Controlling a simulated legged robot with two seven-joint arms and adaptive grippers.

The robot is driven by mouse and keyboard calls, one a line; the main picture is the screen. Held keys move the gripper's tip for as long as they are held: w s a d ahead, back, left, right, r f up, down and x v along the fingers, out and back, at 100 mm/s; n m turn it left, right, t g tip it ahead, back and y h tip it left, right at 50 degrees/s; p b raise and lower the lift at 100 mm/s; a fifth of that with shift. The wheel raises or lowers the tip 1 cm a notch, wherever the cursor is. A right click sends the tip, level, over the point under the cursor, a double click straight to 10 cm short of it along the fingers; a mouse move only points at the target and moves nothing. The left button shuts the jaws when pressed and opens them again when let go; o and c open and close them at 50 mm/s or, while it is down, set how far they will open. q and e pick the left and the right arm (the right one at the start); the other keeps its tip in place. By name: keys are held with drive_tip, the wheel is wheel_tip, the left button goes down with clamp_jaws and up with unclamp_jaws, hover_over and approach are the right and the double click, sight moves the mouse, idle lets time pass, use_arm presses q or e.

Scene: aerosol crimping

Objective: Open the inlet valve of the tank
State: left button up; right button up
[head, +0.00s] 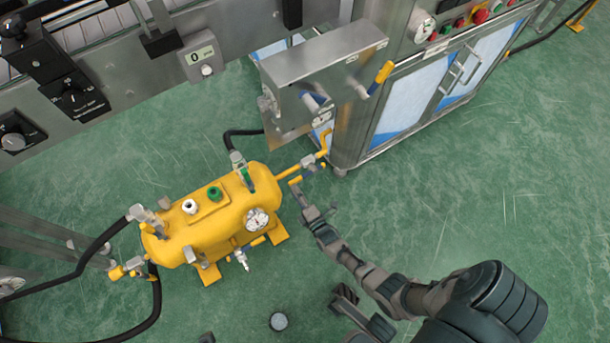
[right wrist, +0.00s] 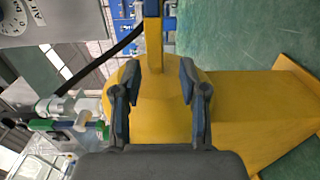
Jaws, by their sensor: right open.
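The yellow tank (head: 190,235) stands on the floor at centre left in the head view. A yellow pipe (head: 288,173) leaves its right end and carries a small grey valve (head: 308,163) with a yellow handle (head: 295,181). My right gripper (head: 312,211) is just below that handle, its fingers near the tank's right end. In the right wrist view the fingers (right wrist: 157,85) are apart, with the yellow tank end (right wrist: 160,115) and the pipe (right wrist: 153,45) beyond them and nothing held. A green-handled fitting (head: 245,177) sits on the tank top.
A steel cabinet (head: 395,115) with a metal box (head: 325,65) stands close behind the pipe. A pressure gauge (head: 257,219) is on the tank's front. Black hoses (head: 75,272) run from its left end. Green floor (head: 510,200) is free at the right.

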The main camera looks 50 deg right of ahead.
drive_tip(key=v, duration=0.7)
drive_tip(key=shift+s, duration=0.4)
drive_tip(key=shift+a+f, duration=0.1)
